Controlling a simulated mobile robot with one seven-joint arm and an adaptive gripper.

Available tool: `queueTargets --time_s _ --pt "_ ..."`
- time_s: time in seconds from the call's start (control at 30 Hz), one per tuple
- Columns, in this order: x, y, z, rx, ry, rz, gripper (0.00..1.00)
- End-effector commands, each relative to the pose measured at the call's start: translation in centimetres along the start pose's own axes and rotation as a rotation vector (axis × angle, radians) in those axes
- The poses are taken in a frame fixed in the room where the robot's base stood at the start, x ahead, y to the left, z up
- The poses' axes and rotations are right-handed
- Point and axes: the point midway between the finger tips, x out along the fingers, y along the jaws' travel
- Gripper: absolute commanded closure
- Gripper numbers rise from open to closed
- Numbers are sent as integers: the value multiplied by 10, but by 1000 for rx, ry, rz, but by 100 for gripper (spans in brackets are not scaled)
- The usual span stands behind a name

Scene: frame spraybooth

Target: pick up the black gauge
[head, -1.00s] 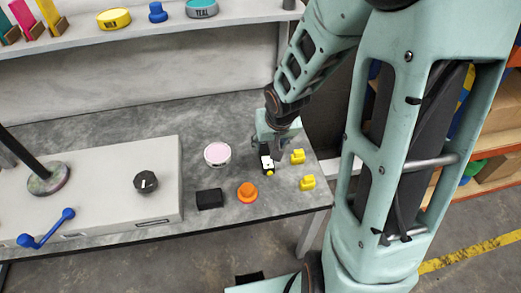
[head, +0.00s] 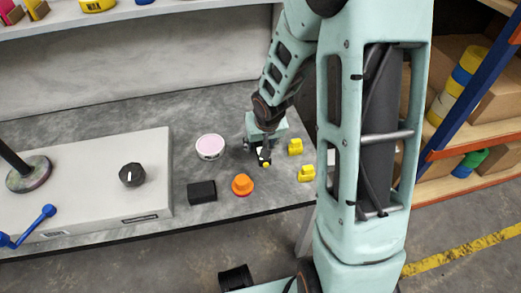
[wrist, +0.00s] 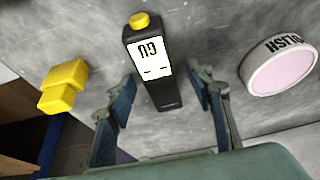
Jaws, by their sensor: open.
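The black gauge (wrist: 165,93) lies on the grey bench top. It has a white display face and a yellow knob at one end. In the wrist view it lies between the two fingers of my gripper (wrist: 161,104), which are open with a gap on each side of it. In the head view my gripper (head: 259,150) is over the gauge (head: 264,159) and hides most of it; its yellow knob and part of its white face show.
A pink-topped round tin (head: 210,147) stands left of the gauge. An orange knob-like piece (head: 242,185) and a black block (head: 202,192) are nearer the front edge. A white box (head: 90,185) fills the left.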

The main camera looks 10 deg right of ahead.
Motion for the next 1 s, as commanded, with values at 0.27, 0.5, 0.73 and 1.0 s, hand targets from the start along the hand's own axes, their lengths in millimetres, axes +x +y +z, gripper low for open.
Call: queueTargets --time_s 0.27,0.5,0.73,1.0 --pt "-1 0 0 0 1 0 66" --pt "-1 0 0 0 1 0 93" --pt "-2 0 -1 0 1 0 100" --pt "-7 -1 -6 0 2 -1 100"
